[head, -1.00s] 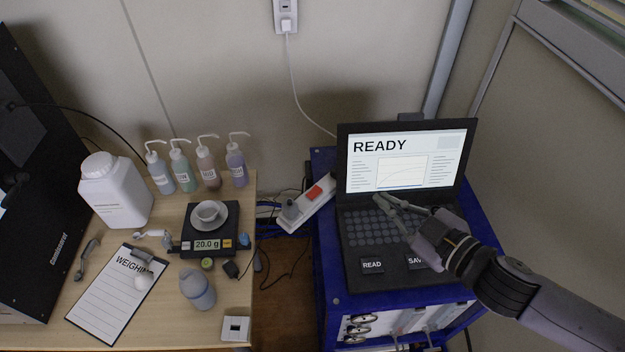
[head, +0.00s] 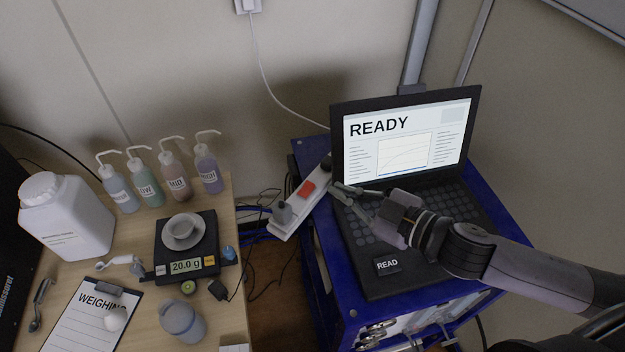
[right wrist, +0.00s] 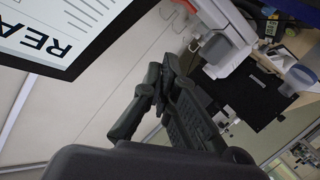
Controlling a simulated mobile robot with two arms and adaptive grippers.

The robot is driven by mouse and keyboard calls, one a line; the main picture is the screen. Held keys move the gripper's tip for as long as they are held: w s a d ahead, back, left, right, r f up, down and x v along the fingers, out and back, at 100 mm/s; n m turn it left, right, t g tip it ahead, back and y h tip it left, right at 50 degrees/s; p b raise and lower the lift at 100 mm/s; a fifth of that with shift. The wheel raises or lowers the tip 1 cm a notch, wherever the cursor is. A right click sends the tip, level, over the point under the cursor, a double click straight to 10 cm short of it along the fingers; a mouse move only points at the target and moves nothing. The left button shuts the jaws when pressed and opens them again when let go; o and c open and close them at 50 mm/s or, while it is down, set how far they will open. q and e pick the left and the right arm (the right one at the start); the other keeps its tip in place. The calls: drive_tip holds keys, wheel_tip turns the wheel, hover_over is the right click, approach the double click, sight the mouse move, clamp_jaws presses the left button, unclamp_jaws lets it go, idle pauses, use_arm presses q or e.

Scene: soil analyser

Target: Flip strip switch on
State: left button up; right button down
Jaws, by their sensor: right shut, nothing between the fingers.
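The white power strip (head: 290,218) lies slanted between the wooden table and the blue cart, with a red switch (head: 306,189) on its upper face and a grey plug at its lower end. In the right wrist view the strip (right wrist: 228,52) shows at the top, with a bit of red at its edge. My right gripper (head: 340,190) is shut and empty, its fingertips just right of the red switch and apart from it in the picture. In the right wrist view its dark fingers (right wrist: 140,105) show in the middle. My left gripper is not in view.
An open laptop (head: 405,145) reading READY stands on the blue cart (head: 310,152), close behind and under my right gripper. The wooden table (head: 235,290) holds several wash bottles, a scale (head: 190,265) reading 20.0 g and a clipboard. Cables hang in the gap.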

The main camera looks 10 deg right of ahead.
drive_tip(key=p, duration=0.3)
hover_over(306, 190)
drive_tip(key=s, duration=0.3)
drive_tip(key=f, duration=0.2)
drive_tip(key=w+f, duration=0.1)
drive_tip(key=d+f, duration=0.1)
drive_tip(key=shift+w+d+f, duration=0.1)
drive_tip(key=shift+w+f, duration=0.15)
drive_tip(key=shift+w+d+f+p, duration=0.1)
drive_tip(key=shift+d+f+p, duration=0.2)
drive_tip(key=shift+f, duration=0.15)
drive_tip(key=shift+a, duration=0.1)
